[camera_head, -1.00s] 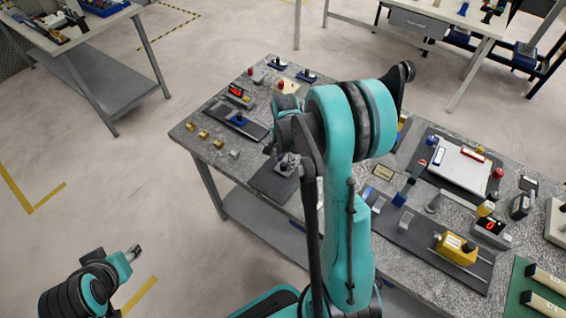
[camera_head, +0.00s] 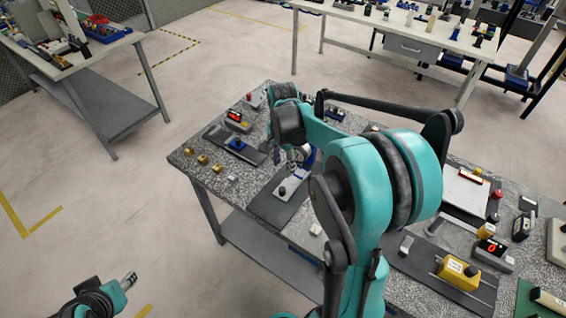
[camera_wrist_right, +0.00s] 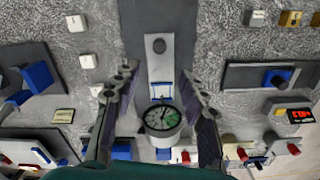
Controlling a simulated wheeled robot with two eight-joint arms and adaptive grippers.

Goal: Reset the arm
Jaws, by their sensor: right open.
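My right arm reaches over the grey speckled table (camera_head: 205,165) in the head view. Its gripper (camera_head: 302,158) points down near the dark mat (camera_head: 268,207) and is partly hidden by the arm. In the right wrist view the two fingers of my right gripper (camera_wrist_right: 158,75) stand apart. A round dial gauge (camera_wrist_right: 163,117) with a green face shows between them, with no visible grip on it. A pale plate with a black knob (camera_wrist_right: 158,46) lies on the mat ahead. My left gripper (camera_head: 128,282) is at the lower left, over the floor; its jaws are too small to read.
A yellow block (camera_head: 458,272) and a red-digit display (camera_head: 490,247) are on the table's right part. Small brass pieces (camera_head: 202,160) lie near its left edge. Other workbenches stand at the back left (camera_head: 75,58) and back right (camera_head: 345,14). Floor on the left is clear.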

